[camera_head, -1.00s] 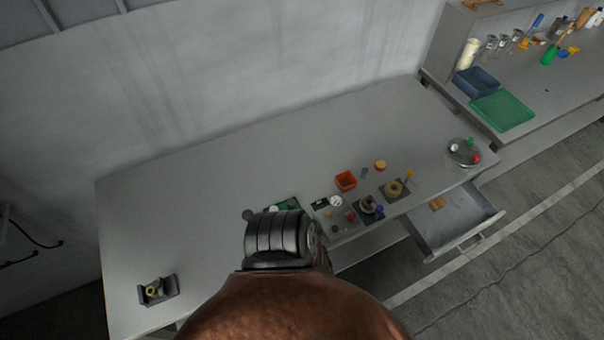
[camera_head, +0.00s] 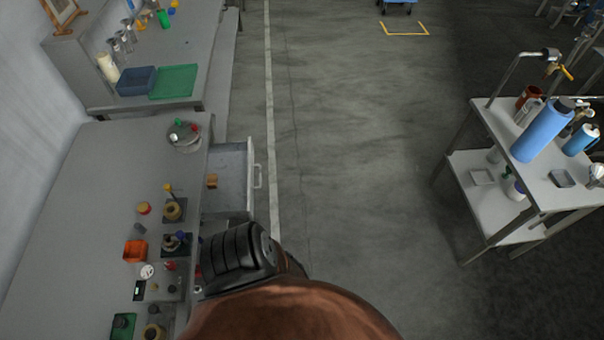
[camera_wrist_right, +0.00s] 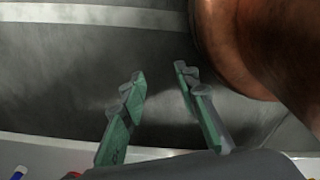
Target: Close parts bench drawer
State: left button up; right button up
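The parts bench (camera_head: 60,200) runs along the left of the head view. Its grey drawer (camera_head: 232,160) is pulled out to the right, over the floor, with a bar handle (camera_head: 257,177) on its front. A small orange-brown block (camera_head: 211,181) lies inside it. In the right wrist view my right gripper (camera_wrist_right: 160,71) is open with green-lined fingers apart and nothing between them. Grey floor shows beyond the fingers. The gripper's distance to the drawer cannot be told. My left gripper is in neither view. One of my arm links covers the area just below the drawer.
Small parts, an orange bin (camera_head: 135,251) and a round tray (camera_head: 184,146) stand on the bench. A second bench with a green tray (camera_head: 174,82) is beyond. A white cart (camera_head: 490,205) with blue bottles stands right. The floor between is clear.

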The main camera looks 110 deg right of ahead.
aim_at(232, 162)
jog(key=z, duration=0.25)
jog(key=k, duration=0.25)
jog(key=z, duration=2.35)
